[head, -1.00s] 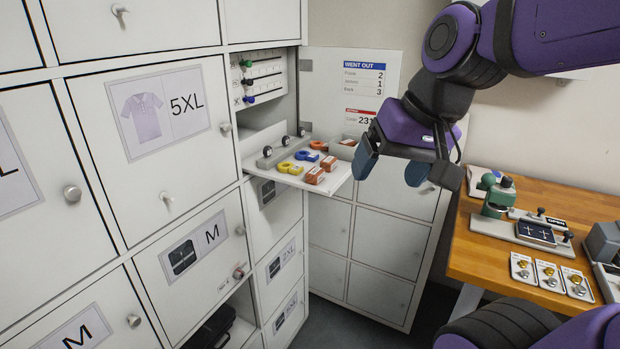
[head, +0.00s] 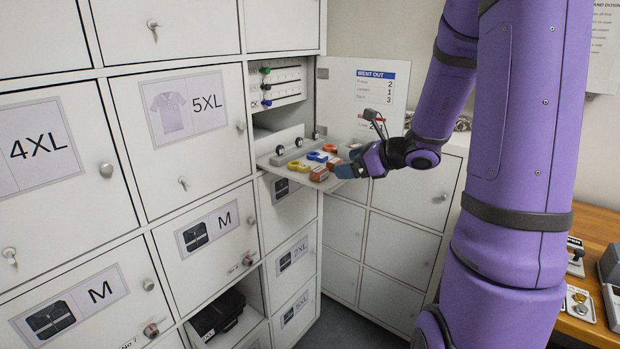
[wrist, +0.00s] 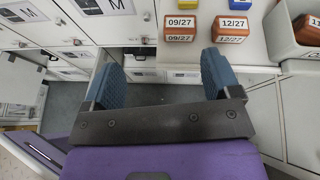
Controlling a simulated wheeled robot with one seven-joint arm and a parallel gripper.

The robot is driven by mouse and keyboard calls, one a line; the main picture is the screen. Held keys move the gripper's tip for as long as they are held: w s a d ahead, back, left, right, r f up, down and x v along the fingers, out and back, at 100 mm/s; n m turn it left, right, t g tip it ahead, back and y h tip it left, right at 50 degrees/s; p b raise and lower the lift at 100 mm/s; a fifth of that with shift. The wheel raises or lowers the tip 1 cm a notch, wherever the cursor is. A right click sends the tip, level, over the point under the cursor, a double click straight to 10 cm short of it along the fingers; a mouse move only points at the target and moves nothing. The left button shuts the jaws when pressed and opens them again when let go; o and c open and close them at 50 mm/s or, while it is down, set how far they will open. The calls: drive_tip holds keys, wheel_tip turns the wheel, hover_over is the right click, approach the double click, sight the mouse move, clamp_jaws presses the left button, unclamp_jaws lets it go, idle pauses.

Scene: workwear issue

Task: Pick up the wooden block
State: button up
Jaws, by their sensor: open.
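Two orange-brown blocks with white date labels lie on the pull-out white shelf (head: 285,158). The near one (head: 319,173) and the far one (head: 334,163) also show in the wrist view, labelled 09/27 (wrist: 181,28) and 12/27 (wrist: 232,28). I cannot tell from the surface which is wooden. A similar block (wrist: 306,31) sits in a grey bin at the right of the wrist view. My gripper (head: 350,164) is at the shelf's right edge, beside the blocks. Its blue fingers (wrist: 160,72) are open and empty, with both labelled blocks beyond their tips.
The open cabinet door (head: 360,95) with a paper list stands behind my gripper. Lockers (head: 190,110) fill the left. A wooden table (head: 596,235) stands at the right.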

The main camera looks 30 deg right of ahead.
sight(323, 170)
drive_tip(key=w+f, duration=0.2)
drive_tip(key=w, duration=0.1)
drive_tip(key=w+a+f+m, duration=0.1)
drive_tip(key=w, duration=0.2)
drive_tip(key=w+f+m+h, duration=0.1)
drive_tip(key=w+f, duration=0.1)
drive_tip(key=w, duration=0.1)
drive_tip(key=shift+w+a+f+t, duration=0.25)
drive_tip(key=shift+w+f+t, duration=0.05)
drive_tip(key=shift+w+t, duration=0.1)
drive_tip(key=c, duration=1)
